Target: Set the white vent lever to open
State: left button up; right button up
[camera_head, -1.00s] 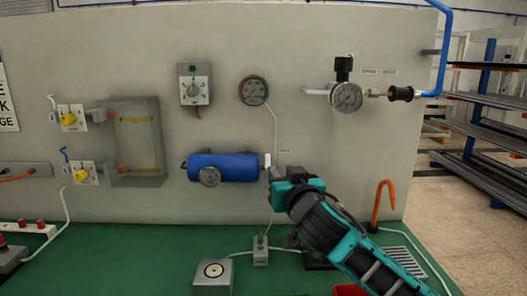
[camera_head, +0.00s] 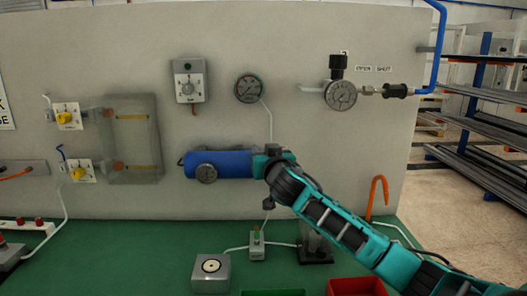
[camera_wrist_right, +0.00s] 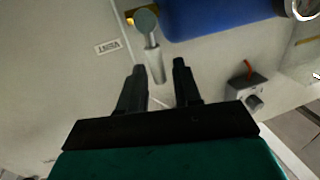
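In the right wrist view the vent lever (camera_wrist_right: 153,58) is a whitish handle on a round grey pivot, beside the blue tank (camera_wrist_right: 215,15). My right gripper (camera_wrist_right: 158,67) is open, with one dark finger on either side of the lever's free end. I cannot tell whether either finger touches it. A label reading VENT (camera_wrist_right: 107,47) is on the wall beside it. In the head view my right wrist (camera_head: 273,163) is at the right end of the blue tank (camera_head: 228,164) and hides the lever and the fingers. My left gripper is not in view.
A pressure gauge (camera_head: 249,88) and a switch box (camera_head: 189,82) are on the wall above the tank. A regulator gauge (camera_head: 340,95) is at the right.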

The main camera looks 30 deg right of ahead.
jog(key=shift+w, duration=0.2)
jog(key=shift+c, duration=0.4)
grip_shut()
